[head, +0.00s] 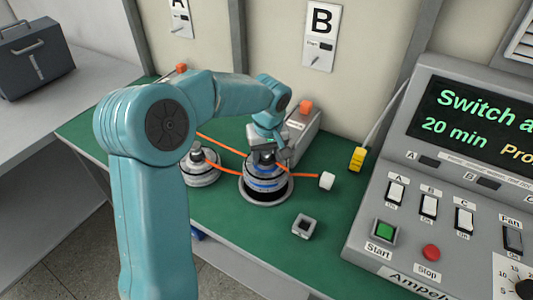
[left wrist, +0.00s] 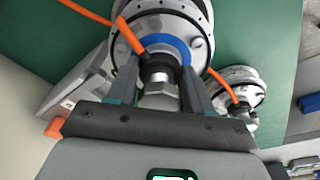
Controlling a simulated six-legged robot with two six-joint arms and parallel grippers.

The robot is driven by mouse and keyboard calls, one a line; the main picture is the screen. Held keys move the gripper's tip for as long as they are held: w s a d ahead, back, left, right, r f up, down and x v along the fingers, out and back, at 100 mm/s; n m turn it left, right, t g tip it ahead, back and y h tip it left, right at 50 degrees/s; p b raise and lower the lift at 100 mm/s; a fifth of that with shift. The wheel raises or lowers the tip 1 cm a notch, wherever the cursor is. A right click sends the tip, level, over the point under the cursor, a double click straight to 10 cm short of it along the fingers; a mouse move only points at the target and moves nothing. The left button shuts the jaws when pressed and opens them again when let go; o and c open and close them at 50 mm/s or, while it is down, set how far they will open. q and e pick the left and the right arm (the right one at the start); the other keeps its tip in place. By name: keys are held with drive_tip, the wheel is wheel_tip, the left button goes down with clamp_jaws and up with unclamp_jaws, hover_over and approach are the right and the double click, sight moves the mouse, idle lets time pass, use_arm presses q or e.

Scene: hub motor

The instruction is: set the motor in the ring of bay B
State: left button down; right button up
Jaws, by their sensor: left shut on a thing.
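The motor (head: 262,183), a grey drum with blue bands, stands upright in the head view below the sign for bay B (head: 320,36). It is at the ring (head: 288,193), whose pale rim and dark inside show around its lower part. I cannot tell whether it is fully seated. My left gripper (head: 265,153) reaches down from above and is shut on the motor's top stub. The left wrist view shows the gripper fingers (left wrist: 158,98) on either side of the stub, with the motor's blue band (left wrist: 178,46) beyond. My right gripper is out of view.
Another motor (head: 200,170) sits to the left, toward bay A. An orange cable runs to a white plug (head: 326,181) on the green bench. A grey box (head: 304,130) stands behind, a small grey socket (head: 304,225) in front, and a control panel (head: 440,220) at right.

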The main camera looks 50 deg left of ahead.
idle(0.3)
use_arm(q)
drive_tip(key=shift+f+b, duration=0.65)
drive_tip(key=shift+b, duration=0.1)
drive_tip(key=shift+f+b, duration=0.45)
drive_tip(key=shift+f, duration=0.05)
drive_tip(key=shift+f+b, duration=0.55)
drive_tip(key=shift+f, duration=0.1)
drive_tip(key=shift+c, duration=2)
unclamp_jaws()
drive_tip(key=shift+f, duration=0.15)
drive_tip(key=r, duration=0.5)
drive_tip(key=s+d+r+p, duration=0.1)
drive_tip(key=r, duration=0.5)
drive_tip(key=d+r+p, duration=0.1)
drive_tip(key=r, duration=0.4)
drive_tip(key=shift+s+d+r, duration=0.1)
drive_tip(key=shift+s+r, duration=0.05)
drive_tip(key=shift+r, duration=0.1)
